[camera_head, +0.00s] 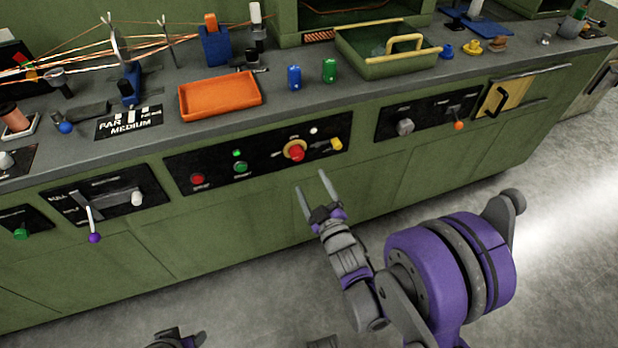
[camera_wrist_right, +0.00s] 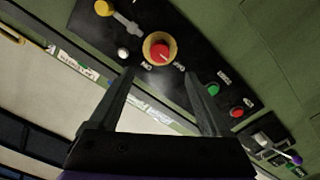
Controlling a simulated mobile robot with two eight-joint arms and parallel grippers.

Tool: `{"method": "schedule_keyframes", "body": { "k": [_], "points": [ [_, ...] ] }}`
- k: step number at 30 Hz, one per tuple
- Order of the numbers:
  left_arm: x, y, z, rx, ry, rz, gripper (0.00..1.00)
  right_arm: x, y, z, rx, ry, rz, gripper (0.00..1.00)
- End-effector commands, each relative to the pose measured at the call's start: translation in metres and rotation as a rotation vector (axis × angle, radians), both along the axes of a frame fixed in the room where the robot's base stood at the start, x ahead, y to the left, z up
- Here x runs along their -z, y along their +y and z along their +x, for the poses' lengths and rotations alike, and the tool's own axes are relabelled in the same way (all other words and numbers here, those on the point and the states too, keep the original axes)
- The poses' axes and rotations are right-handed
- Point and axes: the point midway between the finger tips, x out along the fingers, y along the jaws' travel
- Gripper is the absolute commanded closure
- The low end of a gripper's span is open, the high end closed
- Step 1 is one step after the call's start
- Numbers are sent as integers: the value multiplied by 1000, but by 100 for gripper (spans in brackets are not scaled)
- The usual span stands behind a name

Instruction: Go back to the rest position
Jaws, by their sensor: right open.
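My right gripper (camera_head: 310,180) is open, with its two grey fingers apart and nothing between them. In the head view it is in front of the green bench, just below the black control panel (camera_head: 262,165). The right wrist view also shows the open gripper (camera_wrist_right: 159,73), with the red emergency knob (camera_wrist_right: 159,52) on its yellow ring beyond the fingertips. Whether the fingers touch the bench front cannot be told.
The bench front carries levers, including a purple-tipped one (camera_head: 94,237) and an orange-tipped one (camera_head: 459,125). An orange tray (camera_head: 220,97), blue (camera_head: 294,77) and green (camera_head: 329,70) cylinders and a green bin (camera_head: 375,68) stand on top. The grey floor (camera_head: 235,300) before the bench is clear.

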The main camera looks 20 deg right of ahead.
Motion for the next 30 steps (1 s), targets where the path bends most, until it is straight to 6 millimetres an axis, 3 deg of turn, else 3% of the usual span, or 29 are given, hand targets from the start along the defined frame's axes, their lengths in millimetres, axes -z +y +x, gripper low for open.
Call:
{"method": "schedule_keyframes", "body": {
  "k": [15, 20, 26, 30],
  "points": [
    [0, 0, 0, 0, 0, 0, 50, 0, 0, 0, 1, 3, 2, 19],
    [0, 0, 0, 0, 0, 0, 50, -1, -4, -5, 21, 83, 41, 19],
    [0, 0, 0, 0, 0, 0, 50, 4, -12, -35, 95, 347, 168, 19],
    [0, 0, 0, 0, 0, 0, 50, 11, -14, -76, 160, 553, 266, 19]
  ]
}}
